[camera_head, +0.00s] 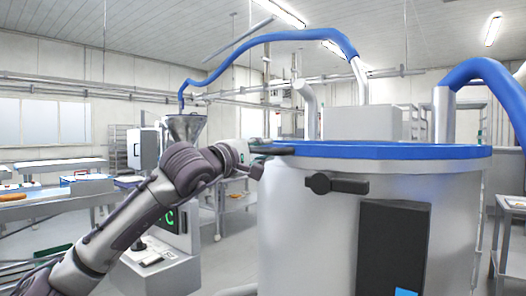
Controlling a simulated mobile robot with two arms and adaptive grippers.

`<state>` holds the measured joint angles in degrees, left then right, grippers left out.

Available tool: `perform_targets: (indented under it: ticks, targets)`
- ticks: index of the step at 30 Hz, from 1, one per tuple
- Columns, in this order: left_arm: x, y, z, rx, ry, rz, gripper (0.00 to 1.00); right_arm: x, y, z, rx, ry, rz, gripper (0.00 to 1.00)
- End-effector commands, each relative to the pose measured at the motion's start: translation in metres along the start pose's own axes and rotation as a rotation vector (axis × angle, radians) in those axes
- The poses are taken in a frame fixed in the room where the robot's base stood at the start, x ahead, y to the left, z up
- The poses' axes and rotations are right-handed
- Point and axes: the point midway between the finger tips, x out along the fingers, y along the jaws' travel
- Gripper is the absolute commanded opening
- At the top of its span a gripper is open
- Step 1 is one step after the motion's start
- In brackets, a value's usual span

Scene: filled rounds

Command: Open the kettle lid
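The kettle (305,235) is a large silver round vessel filling the right half of the head view. Its lid (400,151) shows as a blue rim at the top, lying flat and level. My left arm comes in from the lower left, and my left gripper (272,151) is at the left edge of the blue rim. Dark parts there overlap the rim; I cannot tell whether the fingers are open or shut, or whether they touch the lid. A dark knob (336,184) sticks out of the kettle's front, below the rim. My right gripper is not in view.
A dark panel (391,245) is on the kettle's front. Behind my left arm stands a machine with a metal funnel (186,127). A blue pipe (275,38) arches overhead, and another blue pipe (490,75) bends at the right. A conveyor table (55,195) is at the far left.

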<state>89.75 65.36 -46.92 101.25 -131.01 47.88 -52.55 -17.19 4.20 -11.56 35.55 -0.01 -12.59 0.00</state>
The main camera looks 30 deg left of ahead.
Motion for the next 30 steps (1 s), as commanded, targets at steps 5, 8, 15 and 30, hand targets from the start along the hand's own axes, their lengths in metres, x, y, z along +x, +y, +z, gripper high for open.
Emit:
perform_targets:
  ticks: [5,8,15,30]
  targets:
    - [0.000,0.000,0.000,0.000,0.000,0.000,0.00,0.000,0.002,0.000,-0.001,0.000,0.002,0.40]
    - [0.000,0.000,0.000,0.000,0.000,-0.001,0.00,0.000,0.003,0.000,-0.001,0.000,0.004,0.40]
    - [0.000,0.002,0.000,-0.001,0.000,-0.003,0.00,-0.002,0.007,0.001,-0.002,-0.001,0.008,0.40]
    - [0.011,0.077,0.003,-0.019,0.005,-0.136,0.00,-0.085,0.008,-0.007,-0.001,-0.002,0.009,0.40]
